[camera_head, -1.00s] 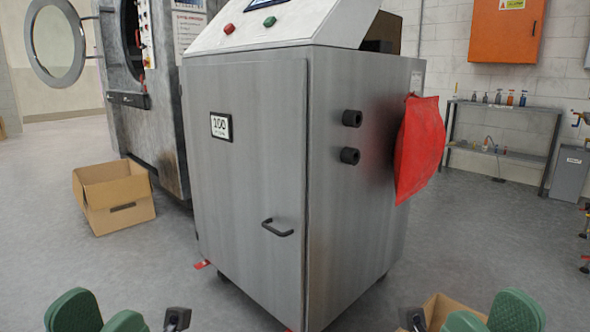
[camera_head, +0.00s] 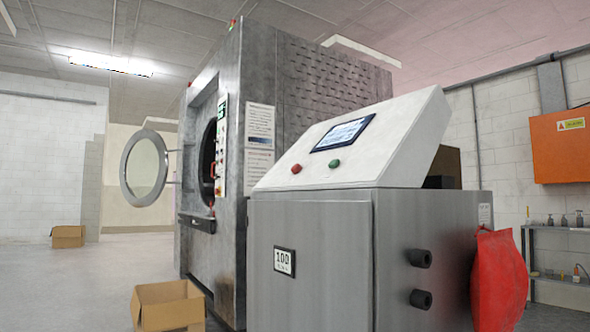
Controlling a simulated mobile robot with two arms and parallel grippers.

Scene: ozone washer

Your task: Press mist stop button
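A steel cabinet (camera_head: 325,270) stands in front of me with a sloped white control panel (camera_head: 385,142) on top. The panel carries a screen (camera_head: 342,134), a red button (camera_head: 296,169) on the left and a green button (camera_head: 335,163) to its right. I cannot read which of these is the mist stop button. A large washer (camera_head: 300,85) with its round door (camera_head: 144,168) swung open stands behind the cabinet. A strip of small controls (camera_head: 221,150) runs beside its opening. Neither of my grippers shows in this view.
An open cardboard box (camera_head: 168,306) sits on the floor left of the cabinet. A red bag (camera_head: 499,280) hangs on its right side, near two black knobs (camera_head: 419,258). Another box (camera_head: 68,236) lies far left.

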